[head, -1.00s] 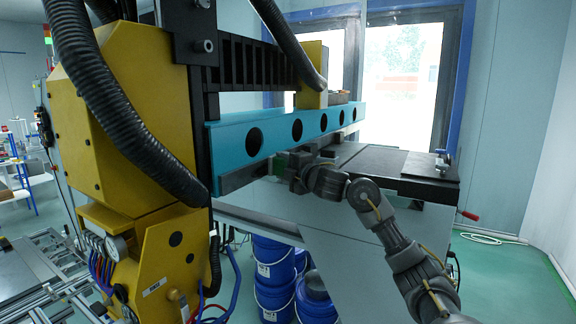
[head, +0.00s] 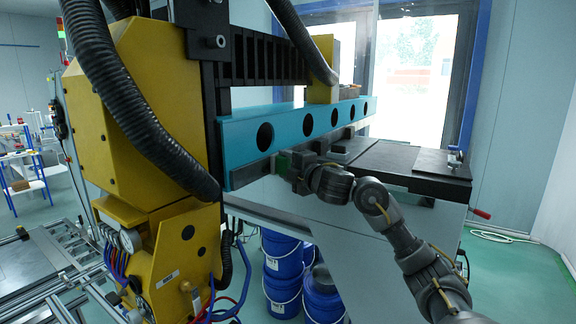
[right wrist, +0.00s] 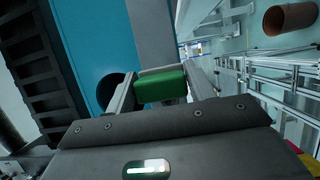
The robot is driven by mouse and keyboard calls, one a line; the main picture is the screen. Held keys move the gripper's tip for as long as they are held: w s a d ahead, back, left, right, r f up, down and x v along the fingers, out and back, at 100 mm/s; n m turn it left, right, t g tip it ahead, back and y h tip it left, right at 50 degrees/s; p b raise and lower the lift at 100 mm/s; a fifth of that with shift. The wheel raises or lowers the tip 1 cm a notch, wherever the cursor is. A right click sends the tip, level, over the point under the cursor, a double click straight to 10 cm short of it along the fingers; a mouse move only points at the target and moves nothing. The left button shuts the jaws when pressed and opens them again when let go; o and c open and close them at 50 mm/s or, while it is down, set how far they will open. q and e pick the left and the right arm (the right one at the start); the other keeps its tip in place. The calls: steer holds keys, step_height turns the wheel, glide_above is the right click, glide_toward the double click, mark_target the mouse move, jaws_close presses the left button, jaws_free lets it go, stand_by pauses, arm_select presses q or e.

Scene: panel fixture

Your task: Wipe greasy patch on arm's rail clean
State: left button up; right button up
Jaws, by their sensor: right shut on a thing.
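My right gripper (head: 287,164) is shut on a green block (head: 282,162), which looks like a sponge with a greyish layer. In the right wrist view the block (right wrist: 160,86) sits between the two fingers, its greyish side towards the grey rail (right wrist: 150,30). The rail (head: 248,174) runs along the lower edge of the arm's blue beam (head: 240,137) in the head view. The block is at or very near the rail; I cannot tell whether it touches. I cannot make out a greasy patch; block and gripper hide part of the rail. My left gripper is not in view.
A yellow machine housing (head: 140,110) with a thick black hose (head: 135,120) stands left of the beam. A dark-topped table (head: 395,160) lies behind and right of my gripper. Blue buckets (head: 282,255) stand below. The floor at the right is mostly clear.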

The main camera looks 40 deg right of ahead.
steer(key=shift+s+a+p, duration=0.3)
steer(key=shift+a+p, duration=0.05)
steer(key=shift+a, duration=0.75)
steer(key=shift+s+a+p, duration=0.35)
steer(key=shift+a, duration=0.7)
steer(key=shift+s+a+p, duration=0.3)
steer(key=shift+a+p, duration=0.05)
steer(key=shift+a, duration=0.75)
steer(key=shift+s+d, duration=0.2)
steer(key=shift+s, duration=0.25)
steer(key=shift+s+d+p, duration=0.1)
steer(key=shift+s+d, duration=0.15)
steer(key=shift+s, duration=0.55)
steer(key=shift+s+d+p, duration=0.15)
steer(key=shift+s+d, duration=0.05)
steer(key=shift+s, duration=0.6)
steer(key=shift+s+d+p, duration=0.1)
steer(key=shift+s+d, duration=0.15)
steer(key=shift+s, duration=0.55)
